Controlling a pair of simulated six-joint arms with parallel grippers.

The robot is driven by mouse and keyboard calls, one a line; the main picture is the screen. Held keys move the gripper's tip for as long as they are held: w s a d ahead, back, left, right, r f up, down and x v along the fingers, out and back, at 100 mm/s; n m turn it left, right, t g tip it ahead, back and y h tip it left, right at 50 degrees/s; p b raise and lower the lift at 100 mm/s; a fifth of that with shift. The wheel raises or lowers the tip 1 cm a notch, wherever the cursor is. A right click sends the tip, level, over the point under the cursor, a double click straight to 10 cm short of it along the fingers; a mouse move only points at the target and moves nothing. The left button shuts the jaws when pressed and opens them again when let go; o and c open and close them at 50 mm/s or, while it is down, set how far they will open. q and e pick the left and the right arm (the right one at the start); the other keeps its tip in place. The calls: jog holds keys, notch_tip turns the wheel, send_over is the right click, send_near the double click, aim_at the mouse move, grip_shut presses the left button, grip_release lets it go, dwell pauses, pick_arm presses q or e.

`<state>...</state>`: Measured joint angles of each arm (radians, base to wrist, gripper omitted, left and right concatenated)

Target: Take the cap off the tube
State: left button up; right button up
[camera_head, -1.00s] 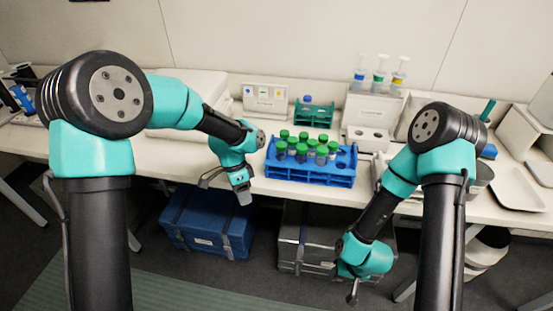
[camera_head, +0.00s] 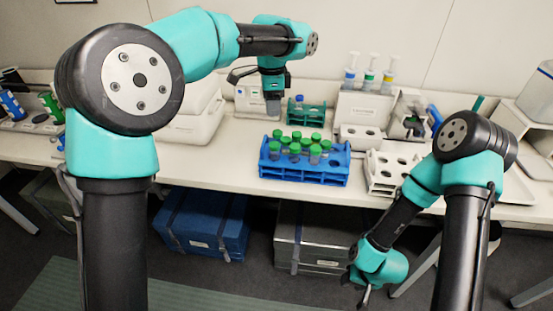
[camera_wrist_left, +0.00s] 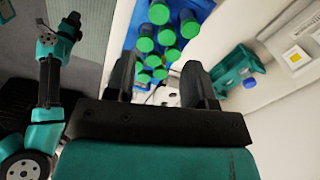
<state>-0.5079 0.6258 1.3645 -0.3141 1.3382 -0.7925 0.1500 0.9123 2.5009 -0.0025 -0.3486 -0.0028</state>
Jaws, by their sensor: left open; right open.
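Several green-capped tubes (camera_head: 296,148) stand upright in a blue rack (camera_head: 303,172) on the bench. In the left wrist view the green caps (camera_wrist_left: 160,14) show from above. A blue-capped tube (camera_head: 299,99) stands in a small teal rack (camera_head: 314,114) behind; in the left wrist view this rack (camera_wrist_left: 236,66) and its blue cap (camera_wrist_left: 249,83) lie right of the fingers. My left gripper (camera_head: 272,104) is open and empty, above the bench just left of the teal rack in the head view. My right gripper (camera_head: 364,297) is open and empty, low in front of the bench.
A white holder with pipette-like bottles (camera_head: 370,75) stands behind. A white rack with holes (camera_head: 388,172) is right of the blue rack. A white box (camera_head: 190,125) stands at left. Bare bench (camera_head: 225,165) lies left of the blue rack. Cases sit underneath.

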aim_at(275, 144)
pick_arm(q)
notch_tip(275, 144, down, 12)
jog(key=shift+r, duration=0.15)
jog(key=shift+f, duration=0.3)
jog(key=shift+d+f, duration=0.15)
jog(key=shift+f, duration=1.15)
jog(key=shift+d+f, duration=0.15)
jog(key=shift+f, duration=1.15)
jog(key=c, duration=0.7)
jog(key=shift+r, duration=0.1)
